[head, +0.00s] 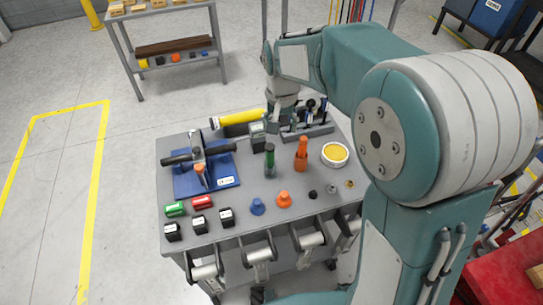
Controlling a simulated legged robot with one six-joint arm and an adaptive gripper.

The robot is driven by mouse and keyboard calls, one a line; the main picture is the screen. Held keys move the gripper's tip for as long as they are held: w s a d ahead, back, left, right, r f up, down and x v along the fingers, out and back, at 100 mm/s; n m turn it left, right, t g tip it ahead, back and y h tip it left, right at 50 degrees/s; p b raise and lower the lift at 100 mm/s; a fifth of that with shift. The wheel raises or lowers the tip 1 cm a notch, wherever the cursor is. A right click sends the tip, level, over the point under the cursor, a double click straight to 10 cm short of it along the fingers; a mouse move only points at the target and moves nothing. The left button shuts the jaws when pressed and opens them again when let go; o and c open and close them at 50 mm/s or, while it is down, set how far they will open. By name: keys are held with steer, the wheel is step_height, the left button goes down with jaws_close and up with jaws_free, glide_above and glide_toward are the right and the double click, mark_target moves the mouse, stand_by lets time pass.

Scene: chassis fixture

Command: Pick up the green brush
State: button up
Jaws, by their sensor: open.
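The green brush (269,161) stands roughly upright near the middle of the grey cart top (240,150), with a darker upper end. My gripper (272,128) points down behind it in the picture, towards the cart's far edge. The gripper is open and apart from the brush. Its fingers are small and partly lost against dark objects behind them, so their exact height above the cart top is hard to tell.
An orange bottle-like object (301,155) stands close right of the brush, then a round yellow-topped tub (335,154). A blue fixture (207,177) lies left. A yellow cylinder (242,117) lies behind. Blue (257,206) and orange (284,199) knobs sit in front.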

mark_target(270, 156)
steer(key=shift+g, duration=0.4)
steer(key=w+a+f, duration=0.1)
steer(key=f, duration=0.1)
steer(key=w+a+f, duration=0.1)
steer(key=a+f, duration=0.1)
steer(key=shift+w, duration=0.2)
steer(key=shift+a+f, duration=0.1)
steer(key=shift+f, duration=0.25)
steer(key=f, duration=0.2)
steer(key=d+f, duration=0.1)
steer(key=f, duration=0.1)
steer(key=shift+d+f, duration=0.1)
steer(key=shift+f, duration=0.15)
steer(key=f, duration=0.4)
steer(key=shift+a+f, duration=0.2)
steer(key=shift+a, duration=0.2)
steer(key=shift+f, duration=0.6)
steer(key=shift+d, duration=0.2)
steer(key=shift+c, duration=1.3)
steer(key=shift+a, duration=0.1)
jaws_close()
